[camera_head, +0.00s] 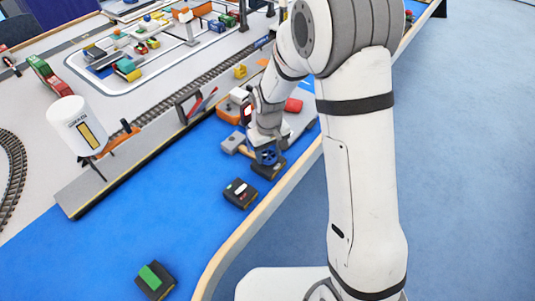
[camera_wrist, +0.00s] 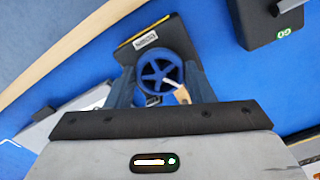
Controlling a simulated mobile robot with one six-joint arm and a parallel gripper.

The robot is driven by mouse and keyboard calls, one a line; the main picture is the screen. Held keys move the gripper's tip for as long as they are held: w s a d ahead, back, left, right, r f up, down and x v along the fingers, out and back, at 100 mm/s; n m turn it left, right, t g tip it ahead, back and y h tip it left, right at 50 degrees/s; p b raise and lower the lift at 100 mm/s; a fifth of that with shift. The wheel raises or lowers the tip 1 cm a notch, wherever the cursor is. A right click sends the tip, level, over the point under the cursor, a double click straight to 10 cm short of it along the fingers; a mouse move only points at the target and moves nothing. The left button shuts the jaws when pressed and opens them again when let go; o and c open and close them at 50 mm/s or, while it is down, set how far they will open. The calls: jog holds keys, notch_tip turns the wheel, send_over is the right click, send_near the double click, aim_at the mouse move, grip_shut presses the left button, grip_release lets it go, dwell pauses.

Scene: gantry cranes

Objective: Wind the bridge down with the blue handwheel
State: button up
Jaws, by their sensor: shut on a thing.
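The blue handwheel (camera_head: 267,156) is a spoked wheel on a dark box (camera_head: 262,172) near the table's front edge. In the wrist view the handwheel (camera_wrist: 151,66) lies between the two fingers of my gripper (camera_wrist: 161,80), with a small pale handle (camera_wrist: 181,95) at its lower right. The dark box (camera_wrist: 146,39) under it carries a label and a yellow line. My gripper (camera_head: 268,147) points down over the box, shut on the handwheel. I cannot tell for certain which part in view is the bridge.
A dark box with red and white marks (camera_head: 240,193) and one with a green top (camera_head: 155,280) stand on the blue strip. A white tank (camera_head: 77,125), railway track (camera_head: 200,80) and model cranes lie beyond. Grey and orange pieces stand close by my gripper.

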jog(key=n, duration=0.2)
jog(key=n+b, duration=0.1)
jog(key=n, duration=0.4)
jog(key=shift+w+r+b, duration=0.1)
jog(key=shift+w+b, duration=0.2)
jog(key=shift+b, duration=0.1)
jog(key=n, duration=0.4)
jog(key=shift+b, duration=0.35)
jog(key=n, duration=0.3)
jog(key=shift+n+b, duration=0.3)
jog(key=n, duration=0.3)
jog(key=shift+n, duration=0.3)
jog(key=n+b, duration=0.1)
jog(key=n, duration=0.2)
jog(key=shift+n, duration=0.3)
jog(key=n, duration=0.4)
jog(key=shift+w+n, duration=0.1)
jog(key=shift+n, duration=1.7)
